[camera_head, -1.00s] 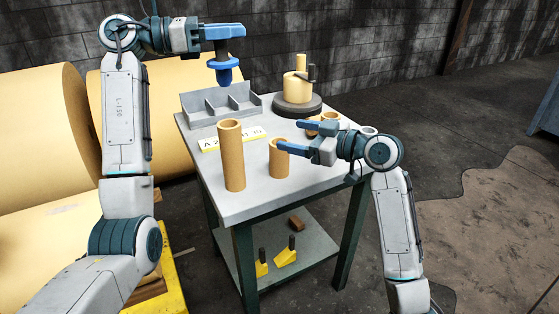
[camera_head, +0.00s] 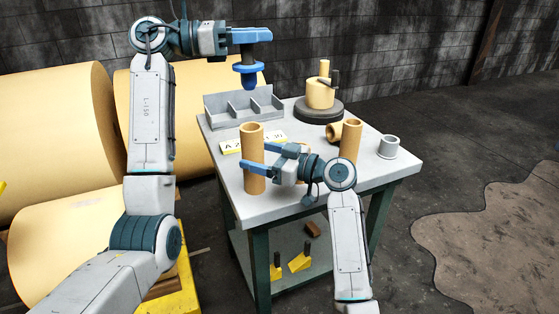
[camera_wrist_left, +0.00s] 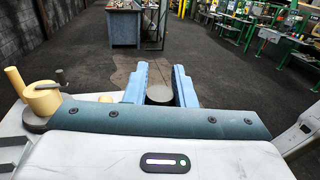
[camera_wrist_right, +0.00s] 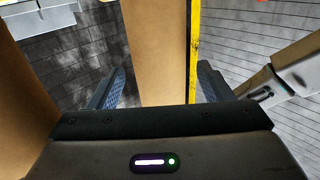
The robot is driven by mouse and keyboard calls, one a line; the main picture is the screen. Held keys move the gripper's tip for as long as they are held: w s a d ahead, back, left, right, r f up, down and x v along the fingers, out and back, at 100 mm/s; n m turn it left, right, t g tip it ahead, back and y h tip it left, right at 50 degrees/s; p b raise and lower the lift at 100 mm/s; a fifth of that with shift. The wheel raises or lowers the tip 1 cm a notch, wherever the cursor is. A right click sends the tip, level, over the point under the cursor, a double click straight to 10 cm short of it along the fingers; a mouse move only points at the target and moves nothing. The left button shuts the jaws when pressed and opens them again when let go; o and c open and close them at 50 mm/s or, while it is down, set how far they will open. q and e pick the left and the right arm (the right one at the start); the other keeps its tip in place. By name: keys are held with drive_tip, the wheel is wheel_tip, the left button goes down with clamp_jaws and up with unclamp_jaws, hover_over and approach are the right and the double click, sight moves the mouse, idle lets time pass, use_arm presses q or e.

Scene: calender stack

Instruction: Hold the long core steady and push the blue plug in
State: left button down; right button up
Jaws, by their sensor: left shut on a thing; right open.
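The long core (camera_head: 252,165) is a tall brown tube standing upright near the table's front left. In the right wrist view the long core (camera_wrist_right: 155,55) stands between the two spread fingers, with gaps showing. The blue plug (camera_head: 248,78) is shut in my left gripper (camera_head: 252,42), flange up and narrow end down. It hangs high, roughly above the long core in the picture, well clear of its rim. The left wrist view shows a round grey top (camera_wrist_left: 159,94) between the fingers.
A dark round base (camera_head: 319,112) carries a yellow cylinder. A brown core (camera_head: 350,140), a lying core and a grey ring (camera_head: 389,147) are at the right. My right arm covers the table's front middle.

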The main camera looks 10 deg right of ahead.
sight(256, 64)
drive_tip(key=shift+x, duration=1.05)
drive_tip(key=c, duration=1.1)
use_arm(q)
drive_tip(key=shift+f+n+t, duration=0.4)
drive_tip(key=shift+f+t, duration=0.3)
drive_tip(key=shift+f, duration=1.1)
